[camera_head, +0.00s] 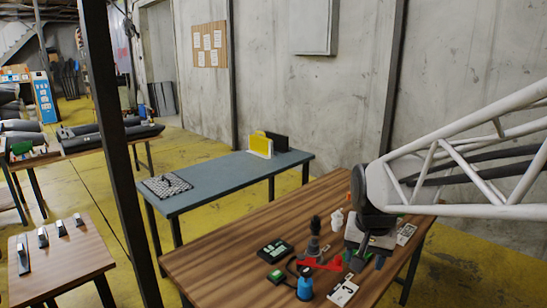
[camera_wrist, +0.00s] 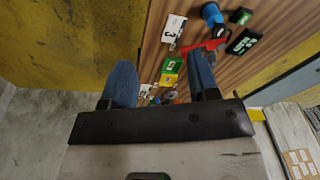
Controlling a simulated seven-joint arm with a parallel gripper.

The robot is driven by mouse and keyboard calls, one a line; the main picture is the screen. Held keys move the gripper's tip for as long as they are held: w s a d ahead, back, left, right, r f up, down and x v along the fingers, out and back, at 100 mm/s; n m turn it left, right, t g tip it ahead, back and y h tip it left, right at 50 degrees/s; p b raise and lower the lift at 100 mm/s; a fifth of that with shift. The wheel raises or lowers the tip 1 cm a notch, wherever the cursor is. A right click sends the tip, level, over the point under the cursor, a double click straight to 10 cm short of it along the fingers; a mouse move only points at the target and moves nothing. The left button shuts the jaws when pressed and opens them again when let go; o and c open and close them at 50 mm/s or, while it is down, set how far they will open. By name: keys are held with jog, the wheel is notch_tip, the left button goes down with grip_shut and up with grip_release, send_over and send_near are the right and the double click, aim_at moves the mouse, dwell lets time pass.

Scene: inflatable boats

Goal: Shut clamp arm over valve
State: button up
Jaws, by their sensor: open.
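A red part (camera_head: 320,264), likely the clamp arm, lies low on the wooden table beside a dark upright fixture (camera_head: 314,240). I cannot tell whether the valve is in that fixture, or how far the red part is shut. In the wrist view the red part (camera_wrist: 208,47) shows just past my right finger, which partly hides it. My gripper (camera_head: 367,262) is right of the red part, low over the table, apart from it. In the wrist view its two blue-grey fingers (camera_wrist: 162,80) stand apart with nothing held; a green and yellow block (camera_wrist: 171,70) shows beyond the gap.
A blue bottle-like object (camera_head: 305,286), a black-green panel (camera_head: 275,249), a small green block (camera_head: 276,275) and a white number card (camera_head: 343,292) crowd the wooden table (camera_head: 205,262). A grey table (camera_head: 215,180) stands behind. A dark post (camera_head: 115,140) rises at left.

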jog(key=s+n+t, duration=0.1)
jog(key=s+n, duration=0.2)
jog(key=s, duration=1.3)
jog(key=shift+s+a+r+n, duration=0.2)
jog(key=shift+s+a+n, duration=0.1)
jog(key=shift+a+n, duration=0.15)
jog(key=shift+c, duration=0.5)
